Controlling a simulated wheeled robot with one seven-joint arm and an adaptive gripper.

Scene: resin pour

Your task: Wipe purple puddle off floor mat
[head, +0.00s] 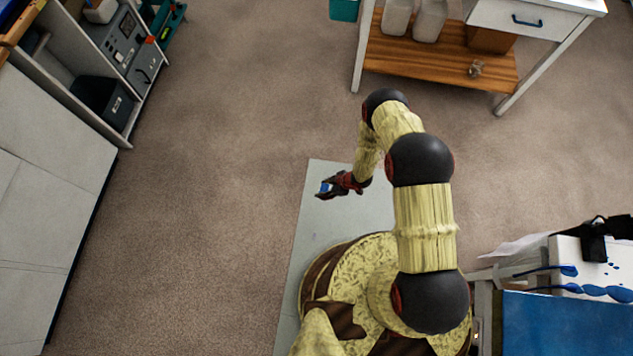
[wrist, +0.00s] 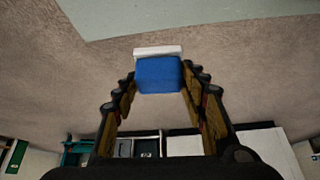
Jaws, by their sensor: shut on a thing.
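The floor mat (head: 318,225) is a pale grey sheet on the brown floor, partly covered by my arm and base. An edge of the mat (wrist: 200,15) also shows at the top of the wrist view. No purple puddle shows on the visible part of the mat; the rest is hidden. My gripper (head: 331,187) is above the mat's upper part in the head view. It is shut on a blue sponge (wrist: 158,77) with a white layer, held at the fingertips. The sponge (head: 325,188) looks small in the head view. I cannot tell its height above the mat.
A wooden-shelf bench (head: 440,60) with white jugs (head: 430,20) stands at the top right. Grey cabinets (head: 45,200) and a shelf with a dark bin (head: 102,100) line the left. A blue-topped table (head: 570,322) is at the lower right. Open floor lies left of the mat.

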